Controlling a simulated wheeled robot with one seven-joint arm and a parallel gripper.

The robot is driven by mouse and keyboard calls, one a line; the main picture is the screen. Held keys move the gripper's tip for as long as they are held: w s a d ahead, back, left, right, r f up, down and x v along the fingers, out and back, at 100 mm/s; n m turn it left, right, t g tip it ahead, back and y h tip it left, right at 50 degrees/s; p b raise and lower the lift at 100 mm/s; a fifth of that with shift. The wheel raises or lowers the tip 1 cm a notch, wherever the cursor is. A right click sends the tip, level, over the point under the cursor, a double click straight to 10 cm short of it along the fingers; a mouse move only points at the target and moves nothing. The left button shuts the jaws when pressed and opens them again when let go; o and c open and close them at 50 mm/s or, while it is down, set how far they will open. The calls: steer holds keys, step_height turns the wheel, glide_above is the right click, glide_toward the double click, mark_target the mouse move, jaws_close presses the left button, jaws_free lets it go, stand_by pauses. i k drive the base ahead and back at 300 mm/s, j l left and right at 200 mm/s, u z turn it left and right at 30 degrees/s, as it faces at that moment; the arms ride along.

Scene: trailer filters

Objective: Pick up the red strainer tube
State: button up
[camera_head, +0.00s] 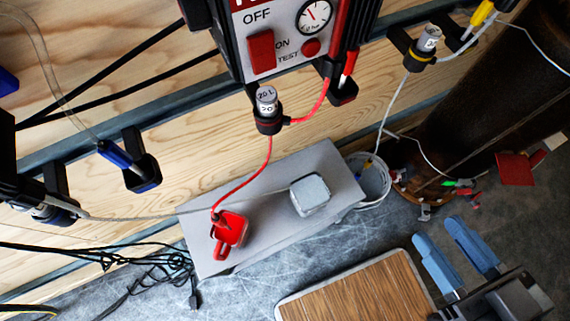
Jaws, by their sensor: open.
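A slim red tube (348,68) stands in a black holder (342,92) at the right side of the control panel, and its top is against the panel edge. I take it as the red strainer tube, but its shape is partly hidden. A red handled piece (230,230) with a thin red hose lies on the grey box (205,258). The hose runs up to a grey-capped fitting (267,103) under the panel. My gripper (438,232) is at the lower right with its two blue fingers apart and empty, well away from both red things.
A blue tube (115,154) sits in a wall holder at left. A white square piece (311,193) is on the box. A wood-topped board (355,292) lies in front. A dark pipe (480,95) stands at right. Cables (150,268) lie on the floor at left.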

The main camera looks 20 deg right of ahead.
mark_target(220, 221)
steer(key=l+u, duration=0.25)
steer(key=l, duration=0.15)
steer(key=k+l+u, duration=0.1)
steer(key=l+u, duration=0.15)
steer(key=l, duration=0.15)
steer(key=k+l+u, duration=0.1)
steer(key=l+u, duration=0.15)
steer(key=l, duration=0.2)
steer(key=u, duration=1.65)
